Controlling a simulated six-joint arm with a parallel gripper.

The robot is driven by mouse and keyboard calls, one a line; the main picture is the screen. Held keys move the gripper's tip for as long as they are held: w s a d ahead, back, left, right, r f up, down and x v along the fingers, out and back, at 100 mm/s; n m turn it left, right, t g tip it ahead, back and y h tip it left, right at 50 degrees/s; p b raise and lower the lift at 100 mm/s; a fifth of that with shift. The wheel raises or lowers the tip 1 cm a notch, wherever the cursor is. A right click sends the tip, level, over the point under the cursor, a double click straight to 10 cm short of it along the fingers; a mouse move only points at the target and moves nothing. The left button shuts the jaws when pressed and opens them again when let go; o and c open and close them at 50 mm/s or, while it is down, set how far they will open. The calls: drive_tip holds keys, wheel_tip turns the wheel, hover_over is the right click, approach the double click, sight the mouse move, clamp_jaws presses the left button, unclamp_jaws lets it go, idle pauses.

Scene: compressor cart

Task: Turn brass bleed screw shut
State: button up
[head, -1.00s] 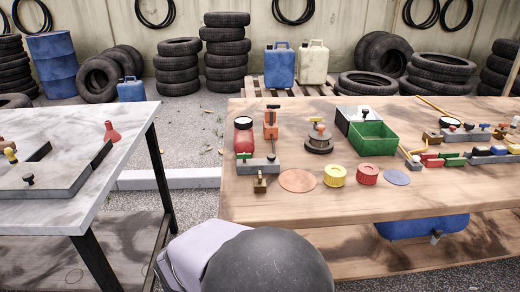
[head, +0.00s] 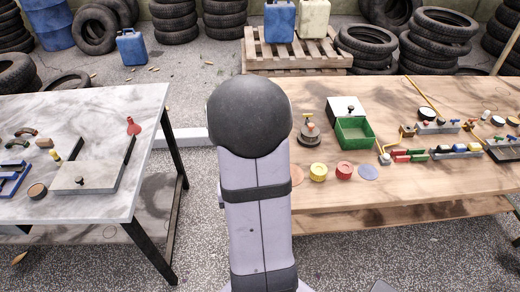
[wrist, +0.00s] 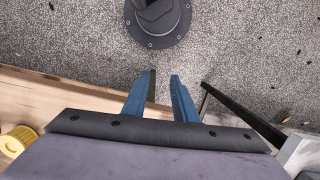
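I cannot pick out the brass bleed screw for certain. A small brass-coloured block (head: 407,131) stands on the wooden bench (head: 400,187) at the right in the head view. The left part of that bench is hidden behind my arm. My gripper (wrist: 163,74) shows in the wrist view as two blue fingers held apart, with nothing between them. It is over the gravel floor beside the bench edge. The gripper is not visible in the head view.
A grey-topped table (head: 115,105) stands at the left. Gravel floor lies between them.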

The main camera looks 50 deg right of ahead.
drive_tip(key=shift+m+t+h, duration=0.7)
drive_tip(key=shift+t, duration=0.2)
drive_tip(key=w+d+r+p, duration=0.1)
drive_tip(key=w+d+r, duration=0.1)
drive_tip(key=d, duration=0.3)
drive_tip(key=w+d+r+p, duration=0.2)
drive_tip(key=w+d+r, duration=0.1)
drive_tip(key=d+r, duration=0.2)
drive_tip(key=w+d+r+p, duration=0.2)
drive_tip(key=w+d+r, duration=0.1)
drive_tip(key=d, duration=0.2)
drive_tip(key=shift+w+r, duration=0.15)
drive_tip(key=shift+r, duration=0.25)
drive_tip(key=shift+a+r, duration=0.1)
drive_tip(key=shift+a, duration=0.05)
drive_tip(key=shift+s, duration=0.25)
drive_tip(key=shift+a+f+p, duration=0.1)
drive_tip(key=shift+f+p, duration=0.35)
drive_tip(key=shift+f, duration=0.25)
drive_tip(key=shift+f+p, duration=0.7)
drive_tip(key=shift+f, duration=2.3)
clamp_jaws()
